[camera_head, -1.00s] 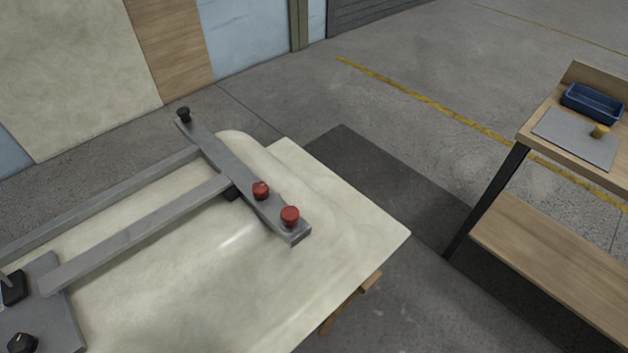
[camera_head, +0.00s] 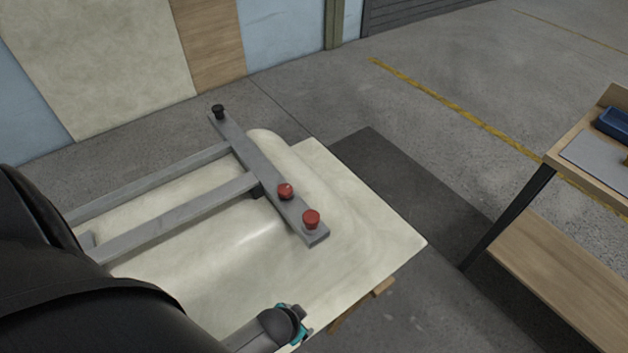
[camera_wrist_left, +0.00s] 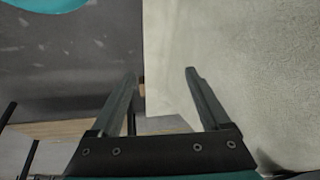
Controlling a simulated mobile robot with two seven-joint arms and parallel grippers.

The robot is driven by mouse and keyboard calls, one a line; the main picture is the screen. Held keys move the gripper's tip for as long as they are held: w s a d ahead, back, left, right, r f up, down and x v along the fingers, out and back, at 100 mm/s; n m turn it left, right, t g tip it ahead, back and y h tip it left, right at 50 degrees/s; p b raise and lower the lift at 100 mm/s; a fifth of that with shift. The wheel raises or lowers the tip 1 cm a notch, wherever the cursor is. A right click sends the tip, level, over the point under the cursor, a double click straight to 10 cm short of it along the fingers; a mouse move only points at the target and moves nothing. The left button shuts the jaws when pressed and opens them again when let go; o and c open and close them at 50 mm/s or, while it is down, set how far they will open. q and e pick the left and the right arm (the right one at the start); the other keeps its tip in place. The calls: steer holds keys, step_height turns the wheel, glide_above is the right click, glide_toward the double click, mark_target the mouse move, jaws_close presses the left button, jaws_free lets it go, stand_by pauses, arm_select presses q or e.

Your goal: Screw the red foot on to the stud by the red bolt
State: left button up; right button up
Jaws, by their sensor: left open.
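Two red pieces stand on the grey crossbar (camera_head: 262,170) over the upturned tub shell. The larger, round red piece (camera_head: 311,219) is at the near end and looks like the red foot. The smaller red piece (camera_head: 285,191) beside it looks like the red bolt. I cannot tell how far either is screwed down; no bare stud shows. My left gripper (camera_wrist_left: 161,74) is open and empty in the left wrist view, above the shell's edge. In the head view, part of my left arm shows near the shell's front edge, apart from the red pieces. My right gripper is out of view.
A black foot (camera_head: 218,111) stands on the crossbar's far end. Two long grey rails (camera_head: 180,215) run left from the crossbar across the cream shell (camera_head: 365,243). A wooden bench (camera_head: 590,150) with a blue bin (camera_head: 614,124) is at right. Open floor lies between.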

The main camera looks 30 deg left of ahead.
arm_select(q)
steer(key=w+d+r+m+t+p, duration=0.1)
steer(key=w+r+t, duration=0.45)
steer(key=r, duration=0.75)
steer(key=w+d+r+m+t+p, duration=0.1)
steer(key=w+r+m+t, duration=0.15)
steer(key=w+r, duration=0.9)
steer(key=w+d+r+m+t+p, duration=0.15)
steer(key=w+r+t, duration=0.3)
steer(key=r, duration=1.15)
steer(key=s+d+r+m+g+h, duration=0.1)
steer(key=d+r+m+g+h, duration=0.2)
steer(key=d+m+h, duration=0.45)
steer(key=d+r+m+g+h, duration=0.2)
steer(key=d+r+m+h, duration=0.1)
steer(key=d+m+h, duration=0.45)
steer(key=m+g+y, duration=0.9)
steer(key=g+y, duration=0.3)
steer(key=y, duration=0.2)
glide_above(311, 216)
step_height(311, 216, down, 18)
steer(key=shift+d+r+p, duration=0.15)
steer(key=shift+r+p, duration=0.1)
steer(key=shift+p, duration=0.15)
steer(key=shift+a+f+n+y, duration=0.1)
steer(key=shift+a+n+y, duration=0.1)
steer(key=shift+n+y, duration=0.1)
step_height(311, 216, down, 8)
steer(key=b, duration=0.6)
steer(key=shift+b, duration=0.3)
